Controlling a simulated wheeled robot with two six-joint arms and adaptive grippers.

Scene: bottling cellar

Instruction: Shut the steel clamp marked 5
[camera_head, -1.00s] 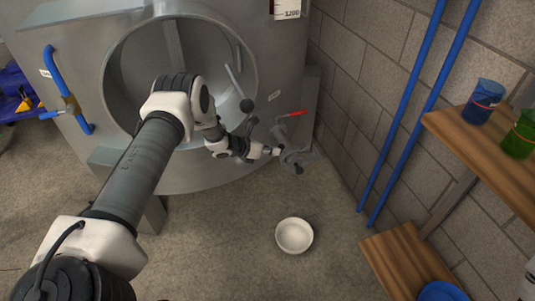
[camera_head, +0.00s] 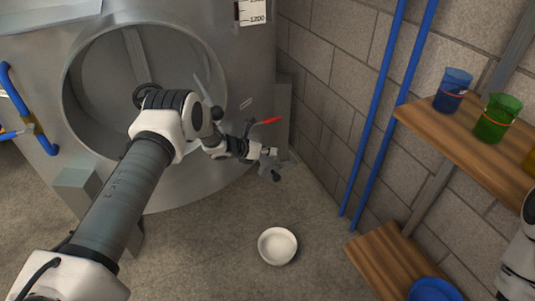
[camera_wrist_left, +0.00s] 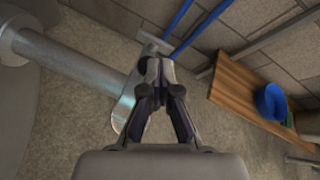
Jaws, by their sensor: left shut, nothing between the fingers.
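My left gripper (camera_head: 272,166) is at the lower right front of the steel tank, below a red-handled valve (camera_head: 265,121). In the left wrist view its fingers (camera_wrist_left: 153,68) are shut together at the tips, with nothing between them. Just left of the fingers, a steel pipe (camera_wrist_left: 75,65) ends in a shiny metal part (camera_wrist_left: 126,105). I cannot tell whether this part is the clamp, and no mark 5 is readable. In the head view my gripper hides part of the fittings there. My right gripper is out of view.
The tank (camera_head: 225,60) has a large round opening. A white bowl (camera_head: 277,246) stands on the open floor. Blue pipes (camera_head: 377,110) run up the block wall. At right, a wooden shelf (camera_head: 425,120) holds a blue beaker (camera_head: 453,90) and a green beaker (camera_head: 494,118); a lower board (camera_head: 375,262) holds a blue bowl (camera_head: 435,290).

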